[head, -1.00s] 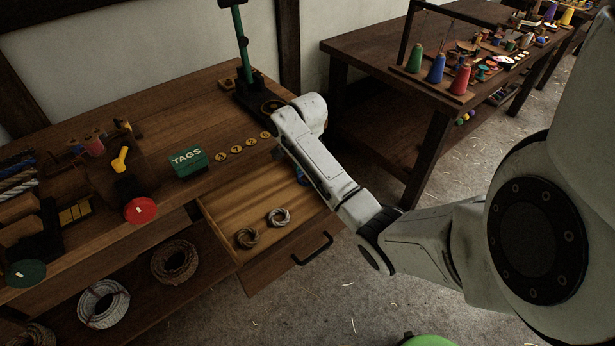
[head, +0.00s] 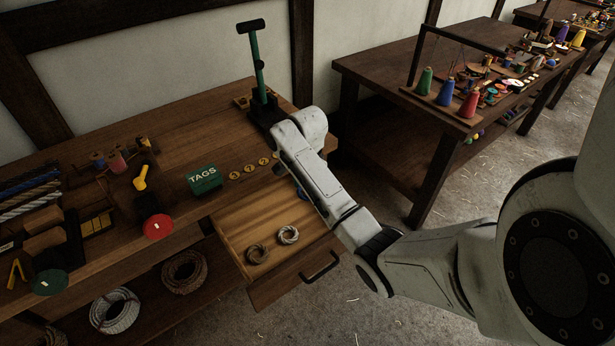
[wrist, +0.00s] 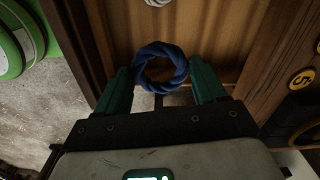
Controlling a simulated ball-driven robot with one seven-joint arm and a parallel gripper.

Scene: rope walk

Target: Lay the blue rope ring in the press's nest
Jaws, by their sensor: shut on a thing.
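The blue rope ring (wrist: 160,48) is in my gripper (wrist: 162,71), between its two green fingers, in the wrist view. The ring is held above the open wooden drawer. In the head view my arm hides most of the gripper and the ring. The press (head: 260,68), with a green post and a black crosspiece on top, stands at the back right of the workbench. My forearm covers the front of its black base, so its nest is hidden.
The open drawer (head: 238,236) holds a brown ring (head: 257,255) and a grey-white ring (head: 288,234). A green TAGS box (head: 205,180) and several yellow numbered discs (head: 249,168) sit on the bench.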

